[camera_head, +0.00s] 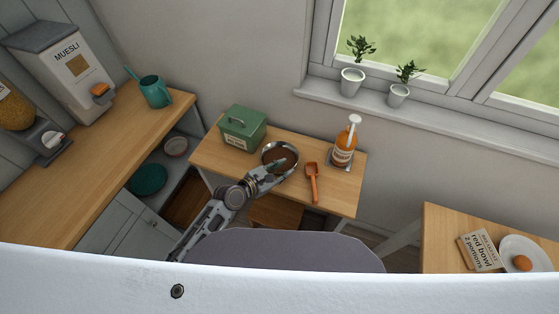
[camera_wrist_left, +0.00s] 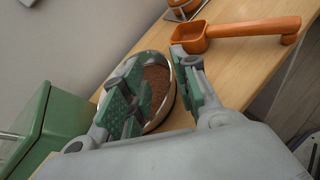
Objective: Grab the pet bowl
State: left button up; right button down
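The pet bowl (camera_head: 281,157) is a round metal bowl with brown food in it, standing on the small wooden table. It also shows in the left wrist view (camera_wrist_left: 158,88), partly hidden by my fingers. My left gripper (camera_head: 270,172) is at the bowl's near side, and in the left wrist view its two green-padded fingers (camera_wrist_left: 160,95) are spread apart. The bowl's rim and food show in the gap between them; one finger overlaps the bowl and the other is beside its right wall. I cannot tell whether either finger touches it. My right gripper is out of view.
A green tin (camera_head: 242,129) stands left of the bowl, close to it. An orange scoop (camera_head: 313,182) and a pump bottle (camera_head: 345,143) are to its right. The left counter (camera_head: 110,155) holds a teal watering can (camera_head: 155,91). A card (camera_head: 479,251) and plate (camera_head: 537,246) lie on the right table.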

aim_at(296, 163)
pick_arm(q)
jog(key=shift+w+d+f, duration=0.15)
jog(key=shift+w+d, duration=0.15)
dwell(0.4)
jog(key=shift+x, duration=2.55)
jog(key=shift+a+f, duration=0.1)
jog(key=shift+f, duration=0.1)
jog(key=shift+c, duration=0.4)
grip_shut()
